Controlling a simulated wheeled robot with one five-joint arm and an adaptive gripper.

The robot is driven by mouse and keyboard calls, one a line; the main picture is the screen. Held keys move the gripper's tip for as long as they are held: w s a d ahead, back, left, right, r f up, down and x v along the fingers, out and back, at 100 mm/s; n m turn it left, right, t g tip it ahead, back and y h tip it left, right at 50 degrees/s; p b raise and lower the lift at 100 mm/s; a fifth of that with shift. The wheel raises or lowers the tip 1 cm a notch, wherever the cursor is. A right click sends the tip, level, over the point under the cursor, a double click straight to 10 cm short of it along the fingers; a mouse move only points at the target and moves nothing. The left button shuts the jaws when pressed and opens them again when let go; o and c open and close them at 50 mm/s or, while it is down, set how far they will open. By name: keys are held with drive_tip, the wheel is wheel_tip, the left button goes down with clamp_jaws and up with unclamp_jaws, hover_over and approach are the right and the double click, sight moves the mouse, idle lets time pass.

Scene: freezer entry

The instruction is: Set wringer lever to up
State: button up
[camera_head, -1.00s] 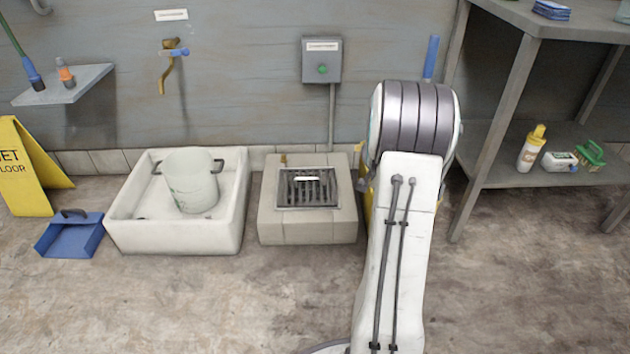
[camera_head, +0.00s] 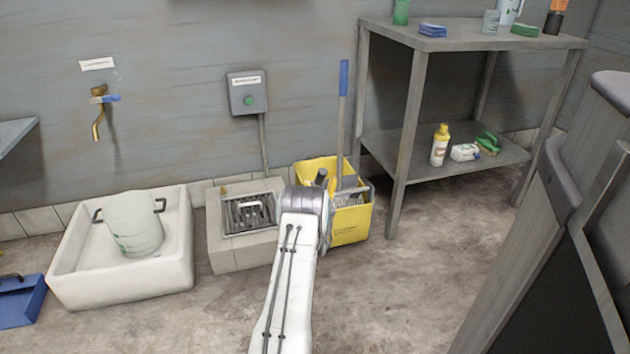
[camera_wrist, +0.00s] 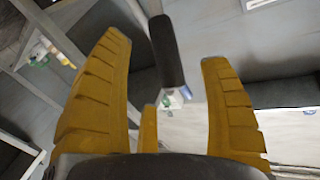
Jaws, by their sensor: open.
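The yellow mop bucket (camera_head: 350,225) stands on the floor beside the drain, partly hidden by my arm. A short dark grip (camera_head: 321,177) shows at its left side, apparently the wringer lever's end, and the rest of the lever is hidden. In the wrist view a black cylindrical grip (camera_wrist: 166,52) stands nearly upright between the fingers. My gripper (camera_wrist: 165,46) is open, with one yellow finger on each side of the grip and visible gaps. I cannot tell how deep the grip sits between them.
A mop pole (camera_head: 342,110) rises from the bucket. A floor drain block (camera_head: 238,258) and a white basin (camera_head: 130,287) are to the left. A grey shelf table (camera_head: 400,165) is close on the right. A large dark upright form fills the right edge.

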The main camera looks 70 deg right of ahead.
sight(322, 181)
drive_tip(key=shift+b+x, duration=1.35)
drive_tip(key=shift+x, duration=1.9)
drive_tip(key=shift+w, duration=0.1)
drive_tip(key=shift+c, duration=0.2)
